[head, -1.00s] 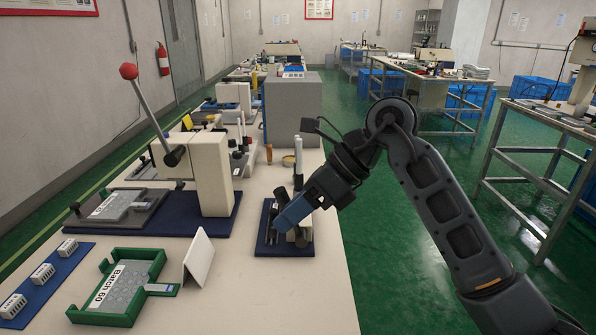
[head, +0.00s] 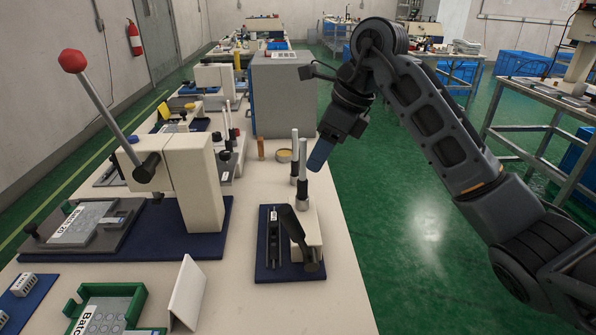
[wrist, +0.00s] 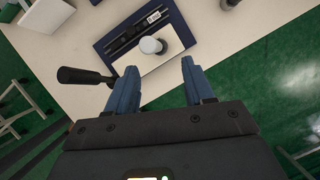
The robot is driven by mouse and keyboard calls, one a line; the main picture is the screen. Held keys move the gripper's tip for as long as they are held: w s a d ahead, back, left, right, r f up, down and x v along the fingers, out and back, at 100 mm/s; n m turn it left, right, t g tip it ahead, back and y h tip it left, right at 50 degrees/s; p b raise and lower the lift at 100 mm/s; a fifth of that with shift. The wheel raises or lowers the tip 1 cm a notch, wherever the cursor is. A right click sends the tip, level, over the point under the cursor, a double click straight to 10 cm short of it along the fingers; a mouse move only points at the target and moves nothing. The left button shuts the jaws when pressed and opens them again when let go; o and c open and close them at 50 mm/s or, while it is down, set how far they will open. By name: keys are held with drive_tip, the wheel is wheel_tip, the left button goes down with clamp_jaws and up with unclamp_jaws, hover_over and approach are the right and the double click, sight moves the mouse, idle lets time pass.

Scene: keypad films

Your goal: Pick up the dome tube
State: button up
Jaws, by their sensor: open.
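The dome tube cannot be picked out for certain. Two slim upright posts with light tops and dark lower parts show in the head view. The front post (head: 303,160) rises from a white block on a blue-mat fixture. The rear post (head: 294,150) is partly overlapped by it. In the wrist view a pale round top (wrist: 152,46) stands over the white block, ahead of the space between my fingers. My gripper (head: 320,155) has blue fingers, close to the right of the posts in the head view. In the wrist view my gripper (wrist: 157,85) is open, with nothing between its fingers.
The fixture has a black lever (head: 293,225), which also shows in the wrist view (wrist: 85,76). A lever press (head: 190,180) stands left. A green tray (head: 135,295) and white tent card (head: 188,292) are in front. A grey cabinet (head: 283,95) stands behind.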

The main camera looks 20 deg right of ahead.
sight(303, 175)
drive_tip(key=x, duration=0.6)
drive_tip(key=shift+a+f+p, duration=0.15)
drive_tip(key=shift+f+p, duration=0.15)
drive_tip(key=shift+f, duration=0.1)
clamp_jaws()
